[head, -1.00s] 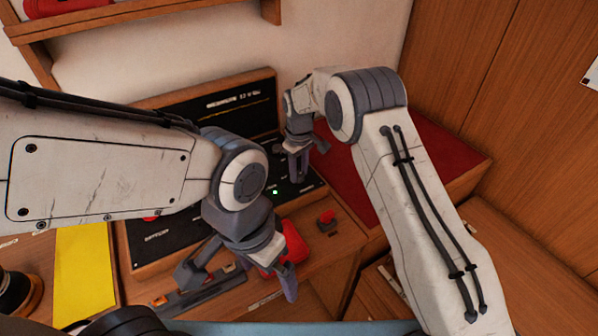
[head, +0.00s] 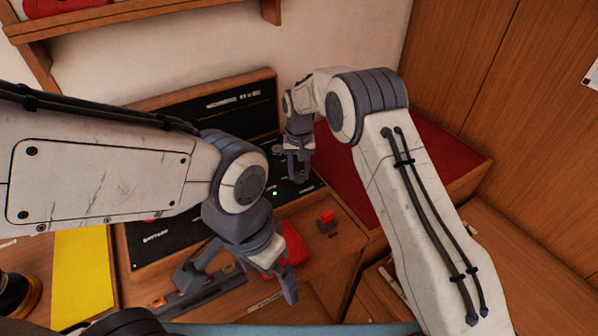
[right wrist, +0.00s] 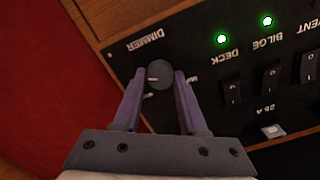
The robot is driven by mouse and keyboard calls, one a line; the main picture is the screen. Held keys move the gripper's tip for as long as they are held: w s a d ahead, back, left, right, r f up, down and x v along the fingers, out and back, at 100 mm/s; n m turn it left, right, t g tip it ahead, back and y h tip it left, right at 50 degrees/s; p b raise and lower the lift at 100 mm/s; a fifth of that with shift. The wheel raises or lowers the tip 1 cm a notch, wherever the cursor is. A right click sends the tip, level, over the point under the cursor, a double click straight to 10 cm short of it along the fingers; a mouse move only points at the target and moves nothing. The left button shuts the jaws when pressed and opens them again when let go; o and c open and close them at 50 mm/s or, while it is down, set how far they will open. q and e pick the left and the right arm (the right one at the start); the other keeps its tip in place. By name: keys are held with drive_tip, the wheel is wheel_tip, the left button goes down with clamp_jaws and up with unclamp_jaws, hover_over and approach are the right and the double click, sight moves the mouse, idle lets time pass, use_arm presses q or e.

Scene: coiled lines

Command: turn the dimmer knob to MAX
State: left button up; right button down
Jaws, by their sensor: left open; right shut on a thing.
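The dimmer knob (right wrist: 160,75) is a small dark round knob on the black switch panel (right wrist: 215,75), under the label DIMMER. Its white pointer mark points left in the right wrist view. My right gripper (right wrist: 162,82) has one finger on each side of the knob and is shut on it. A partly hidden label shows beside the right finger. In the head view my right gripper (head: 295,172) is at the panel's right end and hides the knob. My left gripper (head: 242,285) is open and empty, above the desk front.
Lit green DECK (right wrist: 222,39) and BILGE (right wrist: 267,20) lamps and rocker switches (right wrist: 231,92) sit right of the knob. A red cushion (head: 400,165) lies right of the panel. A red switch (head: 327,217) and a yellow sheet (head: 84,270) are on the desk.

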sight(299, 175)
idle(0.4)
drive_tip(key=shift+c, duration=2.2)
unclamp_jaws()
wheel_tip(299, 175, up, 10)
drive_tip(key=b, duration=0.2)
drive_tip(key=shift+r, duration=0.25)
